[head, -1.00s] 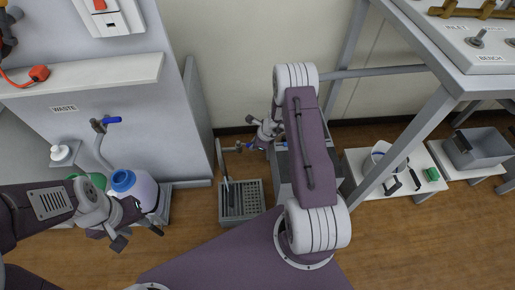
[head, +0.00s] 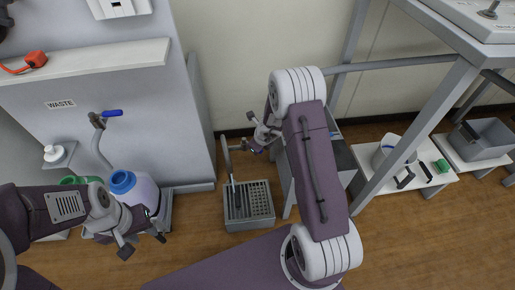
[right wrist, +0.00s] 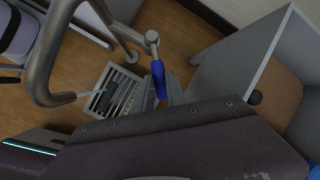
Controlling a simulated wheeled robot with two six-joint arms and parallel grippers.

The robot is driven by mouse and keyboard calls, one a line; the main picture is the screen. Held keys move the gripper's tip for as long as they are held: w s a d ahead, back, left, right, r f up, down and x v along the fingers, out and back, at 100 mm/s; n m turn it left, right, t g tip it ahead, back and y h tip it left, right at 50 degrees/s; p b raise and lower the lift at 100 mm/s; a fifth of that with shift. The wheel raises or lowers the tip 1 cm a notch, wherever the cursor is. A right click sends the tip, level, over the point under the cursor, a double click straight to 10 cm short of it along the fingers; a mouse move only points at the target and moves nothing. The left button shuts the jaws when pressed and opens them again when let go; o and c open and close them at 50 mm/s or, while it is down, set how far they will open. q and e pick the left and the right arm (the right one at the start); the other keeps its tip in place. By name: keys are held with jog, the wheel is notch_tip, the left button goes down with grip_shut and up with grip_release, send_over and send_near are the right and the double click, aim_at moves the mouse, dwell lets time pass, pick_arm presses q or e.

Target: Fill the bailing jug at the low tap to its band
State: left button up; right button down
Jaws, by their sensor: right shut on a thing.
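The low tap (head: 226,158) stands over a grey grated tray (head: 262,222) on the floor, its spout bent down. My right gripper (head: 256,143) is at the tap and shut on its blue lever (right wrist: 159,80). A thin pale line, seemingly water, runs from the spout to a dark upright thing (head: 238,198) over the grate; I cannot tell what that thing is. A white jug-like vessel with a blue band (head: 388,152) stands on the low white bench at right. My left gripper (head: 142,240) is open and empty before the blue-capped container.
A blue-capped pale container (head: 143,188) stands under the waste tap (head: 100,122) at left. A grey box (head: 343,157) stands right of the tray. A grey bin (head: 487,140) lies farther right.

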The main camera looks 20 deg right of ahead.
dwell(0.3)
jog(key=c, duration=1.3)
grip_release()
jog(key=shift+c, duration=0.2)
jog(key=shift+r, duration=0.15)
jog(key=p+v, duration=0.4)
jog(key=v, duration=0.5)
